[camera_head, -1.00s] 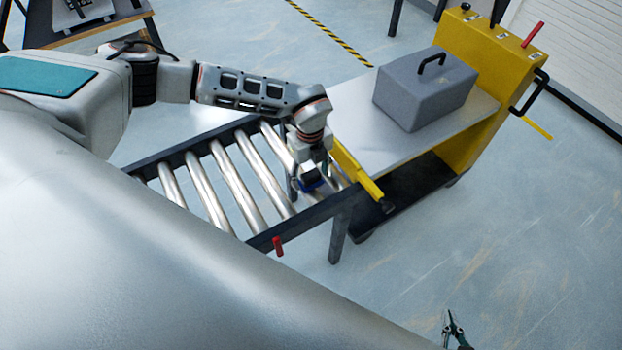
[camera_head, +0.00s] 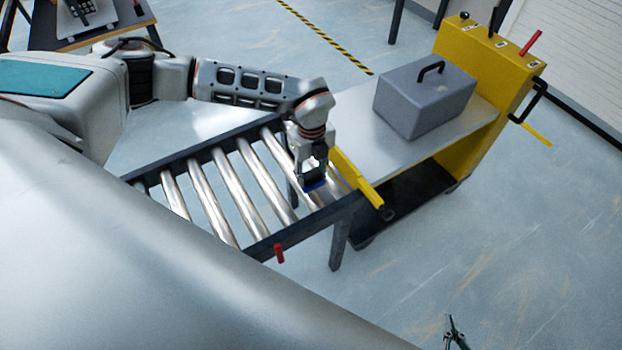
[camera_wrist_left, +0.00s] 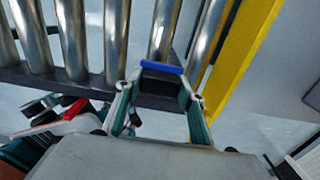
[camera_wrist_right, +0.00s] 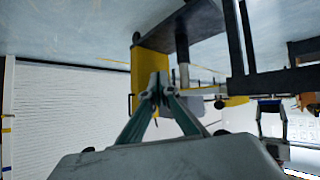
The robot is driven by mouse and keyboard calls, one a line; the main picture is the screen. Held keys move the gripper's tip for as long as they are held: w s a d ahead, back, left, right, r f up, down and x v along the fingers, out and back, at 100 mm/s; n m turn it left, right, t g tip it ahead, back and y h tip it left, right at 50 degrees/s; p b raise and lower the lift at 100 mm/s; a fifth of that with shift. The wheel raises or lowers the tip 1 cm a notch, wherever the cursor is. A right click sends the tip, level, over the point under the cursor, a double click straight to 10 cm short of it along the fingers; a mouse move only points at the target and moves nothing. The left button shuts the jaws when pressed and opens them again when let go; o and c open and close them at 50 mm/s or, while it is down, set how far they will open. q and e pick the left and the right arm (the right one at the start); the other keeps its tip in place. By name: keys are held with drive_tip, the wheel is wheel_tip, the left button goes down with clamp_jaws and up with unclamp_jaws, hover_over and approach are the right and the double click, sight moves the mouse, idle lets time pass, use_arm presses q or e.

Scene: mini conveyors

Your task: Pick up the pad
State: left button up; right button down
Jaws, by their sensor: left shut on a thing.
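The pad (camera_wrist_left: 162,68) is a small dark piece with a blue edge. My left gripper (camera_wrist_left: 162,78) is shut on it, with one finger at each side, and the blue edge sticks out past the fingertips. In the head view, the pad (camera_head: 315,185) shows as a blue and dark patch under my left gripper (camera_head: 312,178), over the right end of the roller conveyor. I cannot tell whether the pad still touches the rollers. My right gripper (camera_wrist_right: 158,85) is shut and empty, its fingertips together; it also shows at the bottom right of the head view (camera_head: 455,335).
The roller conveyor (camera_head: 262,247) has a dark frame with a red lever (camera_head: 279,253). To its right, a yellow bar (camera_head: 357,180) edges a stand with a yellow panel (camera_head: 515,60). A grey case (camera_head: 425,100) with a black handle sits on it. The floor at right is clear.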

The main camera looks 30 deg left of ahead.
sight(312, 173)
use_arm(q)
wheel_tip(312, 173, up, 16)
drive_tip(key=p, duration=0.1)
drive_tip(key=shift+r, duration=0.2)
drive_tip(key=o, duration=0.3)
drive_tip(key=shift+c, duration=0.4)
